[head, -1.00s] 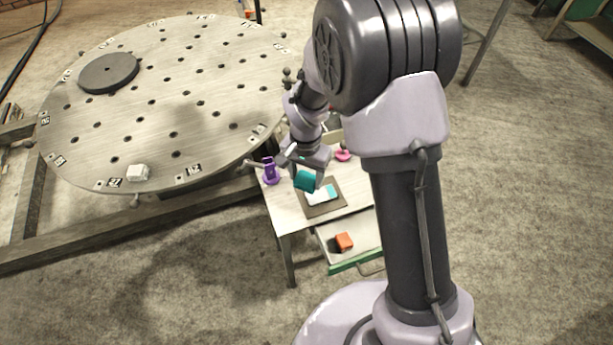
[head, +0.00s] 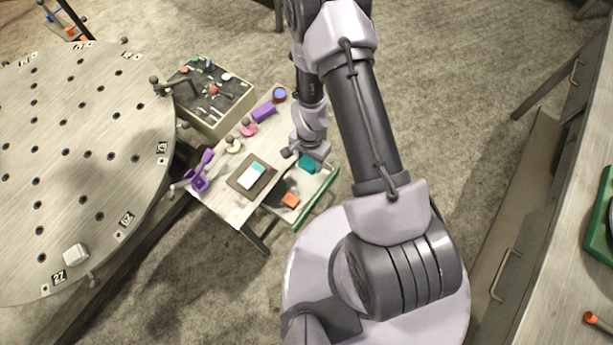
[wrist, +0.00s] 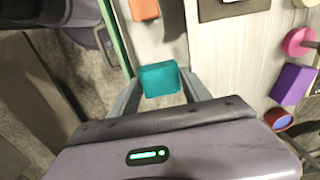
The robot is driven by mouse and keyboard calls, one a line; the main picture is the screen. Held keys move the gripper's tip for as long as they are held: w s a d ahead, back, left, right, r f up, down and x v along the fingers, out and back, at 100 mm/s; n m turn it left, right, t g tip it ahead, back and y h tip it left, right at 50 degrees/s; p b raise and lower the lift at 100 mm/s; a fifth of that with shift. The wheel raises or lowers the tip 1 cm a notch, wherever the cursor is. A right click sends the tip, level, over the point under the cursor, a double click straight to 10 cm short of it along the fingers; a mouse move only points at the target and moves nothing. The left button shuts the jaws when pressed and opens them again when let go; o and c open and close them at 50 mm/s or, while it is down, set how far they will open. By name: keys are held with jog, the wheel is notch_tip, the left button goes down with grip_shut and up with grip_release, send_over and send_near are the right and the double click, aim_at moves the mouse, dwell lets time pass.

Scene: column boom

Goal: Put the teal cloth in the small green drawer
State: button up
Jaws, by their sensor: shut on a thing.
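The teal cloth (head: 308,164) is a small folded block. My gripper (head: 306,158) is shut on it, and in the wrist view the teal cloth (wrist: 159,79) sits between the two fingers. The small green drawer (head: 318,201) is pulled out from the small table, with a green front and a pale inside. The cloth is over the far end of the open drawer in the head view; its height above the drawer floor is hard to tell. An orange block (head: 290,200) lies inside the drawer, apart from the cloth.
The small table (head: 225,203) holds a brown mat (head: 237,187) with a white and cyan block, and purple and pink items. A dark-topped bin (head: 238,108) with small parts stands behind. A large round perforated table (head: 90,150) is at left, a workbench (head: 560,290) at right.

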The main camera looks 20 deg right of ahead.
aim_at(310, 179)
jog(key=f+b, duration=1.1)
jog(key=shift+s+d, duration=0.2)
jog(key=shift+d, duration=0.05)
jog(key=shift+r+p, duration=0.35)
jog(key=shift+r, duration=0.05)
jog(key=shift+f, duration=0.25)
jog(key=o, duration=1.3)
jog(key=shift+r, duration=0.1)
